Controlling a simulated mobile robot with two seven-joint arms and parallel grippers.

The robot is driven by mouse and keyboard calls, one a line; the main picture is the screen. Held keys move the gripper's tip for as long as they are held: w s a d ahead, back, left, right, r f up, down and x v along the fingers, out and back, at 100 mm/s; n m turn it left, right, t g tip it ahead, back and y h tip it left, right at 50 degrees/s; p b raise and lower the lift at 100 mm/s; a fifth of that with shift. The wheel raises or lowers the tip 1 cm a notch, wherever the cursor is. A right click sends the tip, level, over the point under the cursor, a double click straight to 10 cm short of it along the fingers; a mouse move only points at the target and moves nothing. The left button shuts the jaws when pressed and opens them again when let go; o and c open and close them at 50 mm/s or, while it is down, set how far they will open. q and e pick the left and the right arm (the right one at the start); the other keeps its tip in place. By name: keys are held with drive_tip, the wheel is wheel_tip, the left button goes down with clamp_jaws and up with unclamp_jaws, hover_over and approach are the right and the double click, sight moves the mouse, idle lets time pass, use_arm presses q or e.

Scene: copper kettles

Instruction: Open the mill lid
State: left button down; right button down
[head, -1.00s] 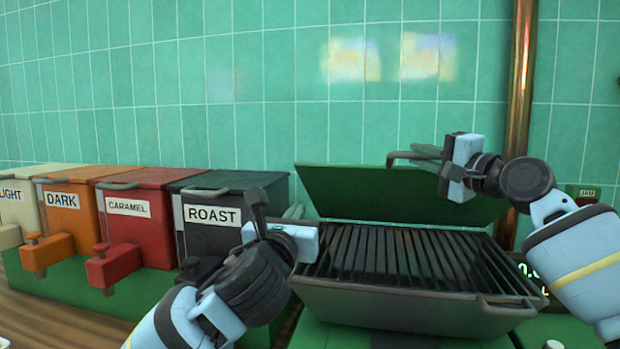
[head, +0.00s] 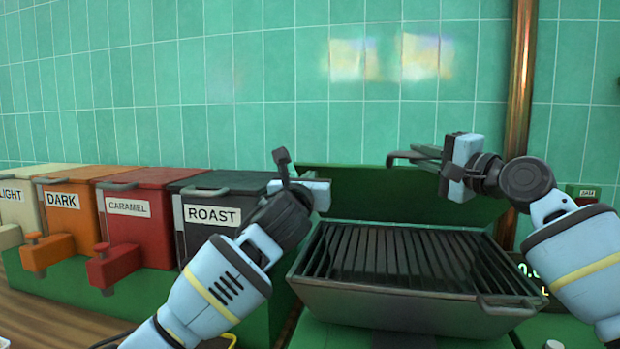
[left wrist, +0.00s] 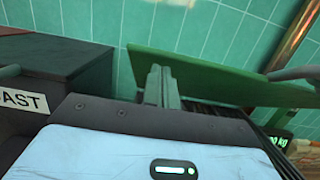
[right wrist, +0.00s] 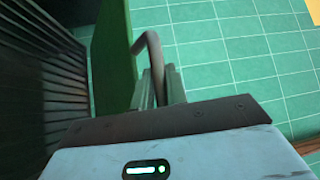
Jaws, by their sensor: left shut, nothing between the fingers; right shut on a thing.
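The mill's green lid (head: 365,197) stands raised at the back of the dark slatted mill top (head: 395,262), tilted up against the tiled wall side. My right gripper (head: 425,154) is at the lid's upper right, shut on the lid's handle (right wrist: 148,45). The lid also shows edge-on in the right wrist view (right wrist: 108,60). My left gripper (left wrist: 160,85) is shut and empty, near the lid's left end.
Several labelled bins stand in a row on the left; the black ROAST bin (head: 225,225) is close beside my left arm. A copper pipe (head: 521,80) runs up the wall behind my right arm. A front handle (head: 505,306) sticks out from the mill.

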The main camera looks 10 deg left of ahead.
use_arm(q)
drive_tip(key=shift+w+r, duration=0.15)
drive_tip(key=shift+r, duration=0.05)
idle(0.3)
